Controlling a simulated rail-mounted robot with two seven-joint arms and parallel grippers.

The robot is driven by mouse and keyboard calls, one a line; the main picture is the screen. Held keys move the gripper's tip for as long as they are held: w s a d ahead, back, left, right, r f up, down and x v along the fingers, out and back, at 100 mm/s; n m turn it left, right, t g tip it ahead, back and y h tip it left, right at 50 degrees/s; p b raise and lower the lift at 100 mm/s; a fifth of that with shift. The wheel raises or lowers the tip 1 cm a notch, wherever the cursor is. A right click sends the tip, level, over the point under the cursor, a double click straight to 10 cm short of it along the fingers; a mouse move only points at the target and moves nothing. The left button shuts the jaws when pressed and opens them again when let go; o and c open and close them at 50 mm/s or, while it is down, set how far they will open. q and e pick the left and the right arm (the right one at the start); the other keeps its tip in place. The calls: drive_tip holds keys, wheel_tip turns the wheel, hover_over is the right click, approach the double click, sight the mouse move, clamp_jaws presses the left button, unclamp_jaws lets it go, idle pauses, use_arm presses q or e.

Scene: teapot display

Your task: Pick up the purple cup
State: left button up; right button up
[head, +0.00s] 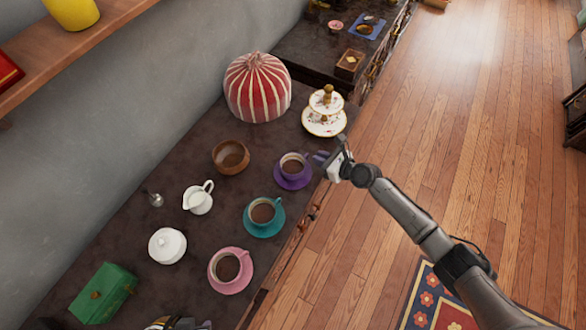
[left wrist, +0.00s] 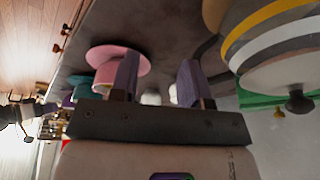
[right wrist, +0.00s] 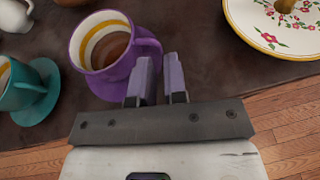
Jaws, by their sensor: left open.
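The purple cup (head: 293,163), filled with brown liquid, stands on its purple saucer (head: 286,184) near the counter's front edge. The cup (right wrist: 100,45) is large in the right wrist view, its handle (right wrist: 150,44) turned toward my right gripper. My right gripper (head: 321,157) reaches in from the right, beside the cup. In the right wrist view its fingers (right wrist: 159,68) are close together around the handle; the exact contact is partly hidden. The cup still appears to be on the saucer. My left gripper (left wrist: 157,75) is open and empty, near the pink cup end of the counter.
A teal cup (head: 262,211) and a pink cup (head: 227,267) stand nearer on the counter. A wooden bowl (head: 231,157), white creamer (head: 199,199) and white sugar pot (head: 167,246) lie left. A tiered stand (head: 323,121) and striped cozy (head: 257,88) are behind.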

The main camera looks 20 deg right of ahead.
sight(296, 166)
use_arm(q)
wheel_tip(296, 166, down, 2)
drive_tip(key=shift+a+f+b, duration=0.1)
drive_tip(key=shift+b, duration=0.9)
use_arm(e)
drive_tip(key=x, duration=0.4)
drive_tip(key=shift+s, duration=0.15)
use_arm(q)
drive_tip(key=shift+a+f, duration=0.15)
drive_tip(key=shift+f, duration=0.05)
use_arm(e)
drive_tip(key=shift+w+a+f, duration=0.25)
drive_tip(key=shift+w+a, duration=0.2)
drive_tip(key=shift+w, duration=0.05)
drive_tip(key=shift+c, duration=0.4)
drive_tip(key=shift+c, duration=0.7)
clamp_jaws()
use_arm(q)
drive_tip(key=shift+d, duration=0.25)
drive_tip(key=shift+r, duration=0.2)
use_arm(e)
drive_tip(key=shift+r, duration=0.25)
